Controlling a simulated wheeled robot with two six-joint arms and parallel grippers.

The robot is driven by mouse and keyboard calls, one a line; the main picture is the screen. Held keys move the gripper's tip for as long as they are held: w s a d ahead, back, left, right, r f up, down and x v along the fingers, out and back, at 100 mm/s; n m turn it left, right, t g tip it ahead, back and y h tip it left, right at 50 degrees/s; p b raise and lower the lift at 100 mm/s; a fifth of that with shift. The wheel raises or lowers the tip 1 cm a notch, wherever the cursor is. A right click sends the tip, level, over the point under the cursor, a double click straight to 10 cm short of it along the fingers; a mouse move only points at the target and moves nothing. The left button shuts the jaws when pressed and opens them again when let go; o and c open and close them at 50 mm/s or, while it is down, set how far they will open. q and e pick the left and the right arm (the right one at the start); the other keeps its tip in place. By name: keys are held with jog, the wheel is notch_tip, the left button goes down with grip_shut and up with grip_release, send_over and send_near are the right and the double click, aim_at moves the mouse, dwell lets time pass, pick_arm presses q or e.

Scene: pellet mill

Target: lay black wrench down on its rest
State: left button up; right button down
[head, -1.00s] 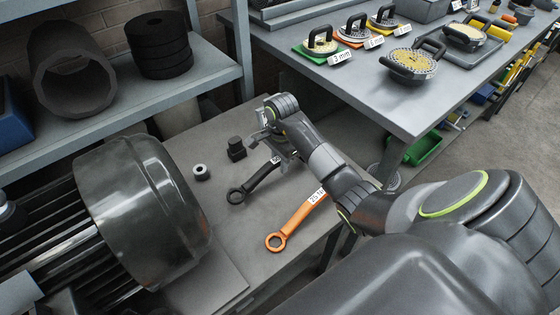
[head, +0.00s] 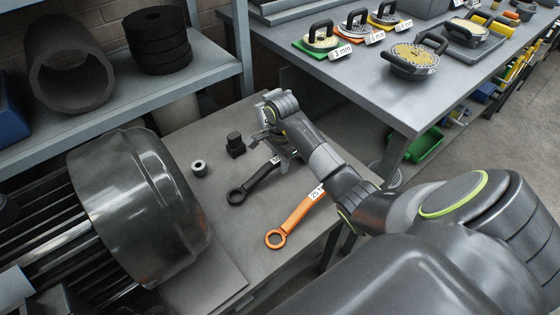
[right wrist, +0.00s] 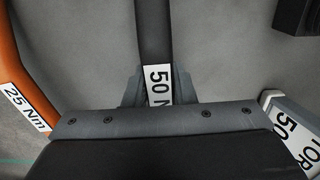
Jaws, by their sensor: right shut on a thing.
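The black wrench (head: 258,180) lies low over the grey bench, its ring end toward the lower left. My right gripper (head: 280,153) is shut on its handle at the far end. In the right wrist view the black handle (right wrist: 153,35) runs straight up from between the fingers, with a "50 N" label at the grip. Whether the wrench touches the bench or a rest is hard to tell. A labelled plate (right wrist: 292,125) reading "TOR" and "50" shows at the lower right there. My left gripper is not in view.
An orange wrench (head: 296,217) marked 25 Nm lies beside the black one. A black block (head: 235,146) and a small grey ring (head: 199,168) stand to the left. A large dark motor housing (head: 140,205) fills the left. Bare bench lies below the ring end.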

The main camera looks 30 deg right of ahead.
jog(key=shift+f, duration=0.1)
jog(key=shift+f+b, duration=0.2)
jog(key=shift+b, duration=0.3)
jog(key=c, duration=0.6)
grip_release()
jog(key=shift+r, duration=0.15)
jog(key=shift+d+r+p, duration=0.1)
jog(key=shift+r+p, duration=2.7)
jog(key=shift+r, duration=1.6)
